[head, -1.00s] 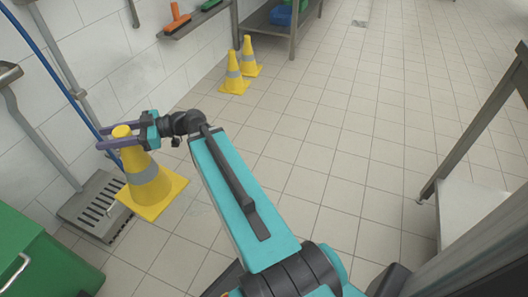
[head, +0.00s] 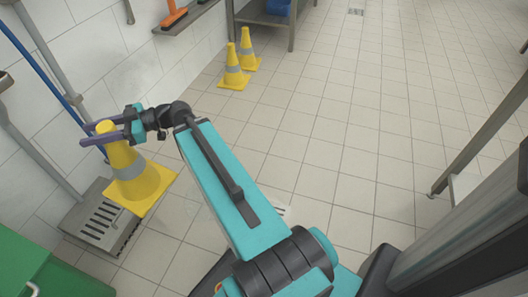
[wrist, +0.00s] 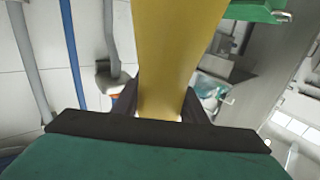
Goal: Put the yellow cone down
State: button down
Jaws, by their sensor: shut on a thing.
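The yellow cone (head: 129,172) with a grey band is at the left of the head view. My gripper (head: 97,134) is shut on the cone near its top, one finger on each side. The cone is tilted slightly, and its square base overlaps the drain grate in the picture; I cannot tell whether the base touches the floor. In the wrist view the cone (wrist: 177,50) fills the middle between my dark fingers.
Two more yellow cones (head: 234,70) stand on the floor by the wall. A grey slotted drain grate (head: 103,222) and a green bin (head: 45,270) are at lower left. A metal table (head: 490,130) stands at right. The tiled floor (head: 330,140) between is clear.

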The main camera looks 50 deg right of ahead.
jog(key=shift+d, duration=0.25)
jog(key=d+f+m+t+h+p, duration=0.1)
jog(key=d+f+m+t+h, duration=0.4)
jog(key=d, duration=1.1)
jog(key=d+f+m+t+h, duration=0.2)
jog(key=d+f+m+h, duration=0.35)
jog(key=d, duration=1.15)
jog(key=s+d+f+m+h, duration=0.3)
jog(key=s+d+f+h, duration=0.3)
jog(key=s+d+f, duration=0.3)
jog(key=s+d+f+m+h+p, duration=0.1)
jog(key=s+d+f+m+h, duration=0.2)
jog(key=d, duration=1.1)
jog(key=s+f+h, duration=0.3)
jog(key=s+f, duration=0.3)
jog(key=s, duration=0.1)
jog(key=shift+d+f+g, duration=0.2)
jog(key=shift+d+g, duration=0.2)
jog(key=w+d+f+b, duration=0.1)
jog(key=w+d+b, duration=0.2)
jog(key=d, duration=1)
jog(key=shift+b+x, duration=0.4)
jog(key=shift+x, duration=0.75)
jog(key=shift+w+a+f, duration=0.1)
jog(key=shift+a+f, duration=0.05)
jog(key=shift+f, duration=0.05)
